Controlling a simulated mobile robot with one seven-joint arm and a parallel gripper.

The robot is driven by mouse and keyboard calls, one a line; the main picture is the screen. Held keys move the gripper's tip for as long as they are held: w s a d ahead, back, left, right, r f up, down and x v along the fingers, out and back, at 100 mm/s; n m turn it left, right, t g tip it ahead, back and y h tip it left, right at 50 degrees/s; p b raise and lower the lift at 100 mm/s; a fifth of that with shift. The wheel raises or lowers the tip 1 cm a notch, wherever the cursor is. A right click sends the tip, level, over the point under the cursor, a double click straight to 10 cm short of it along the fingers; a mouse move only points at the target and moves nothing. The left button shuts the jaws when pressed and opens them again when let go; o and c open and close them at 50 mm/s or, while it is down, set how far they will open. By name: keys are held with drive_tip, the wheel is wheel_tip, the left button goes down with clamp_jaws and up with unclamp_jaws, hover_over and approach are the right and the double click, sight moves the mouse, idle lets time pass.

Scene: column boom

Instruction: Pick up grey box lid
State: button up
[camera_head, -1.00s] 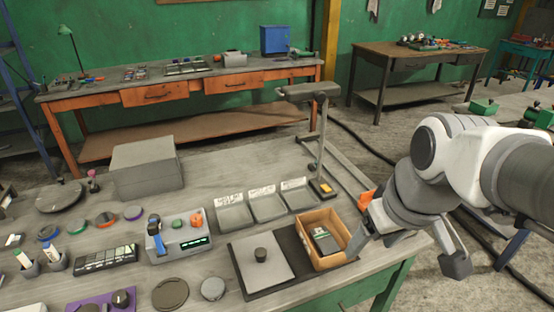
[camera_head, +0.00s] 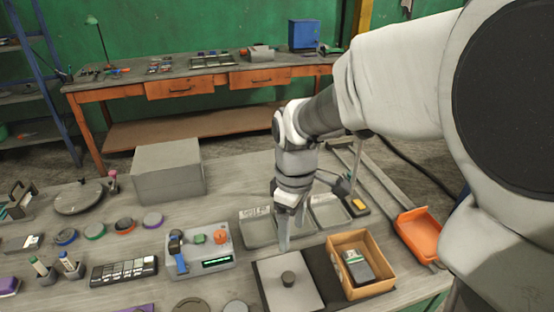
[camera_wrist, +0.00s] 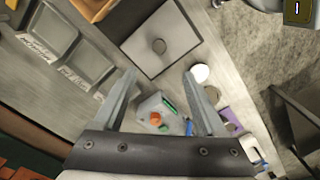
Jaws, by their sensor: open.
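The grey box lid (camera_head: 294,295) is a flat square plate with a dark round knob in its middle. It lies on a dark mat on the workbench, left of an open tan box (camera_head: 335,241). In the wrist view the lid (camera_wrist: 180,35) shows whole, just beyond the fingertips. My gripper (camera_head: 284,240) points down over the bench, a little behind the lid in the head view. In the wrist view its two fingers (camera_wrist: 160,77) are spread apart with nothing between them. It appears above the lid and not touching it.
A grey device with an orange knob (camera_head: 220,237) stands left of the lid. Shallow grey trays (camera_head: 261,230) lie behind it. A large grey box (camera_head: 168,172) stands further back left. An orange bin (camera_head: 418,235) is at the right. The tan box holds a small dark device (camera_head: 358,268).

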drive_tip(key=b, duration=0.2)
hover_over(288, 276)
drive_tip(key=f, duration=1.1)
drive_tip(key=shift+s+d, duration=0.15)
drive_tip(key=shift+s, duration=0.05)
drive_tip(key=shift+w+f, duration=0.2)
drive_tip(key=shift+f, duration=3.05)
clamp_jaws()
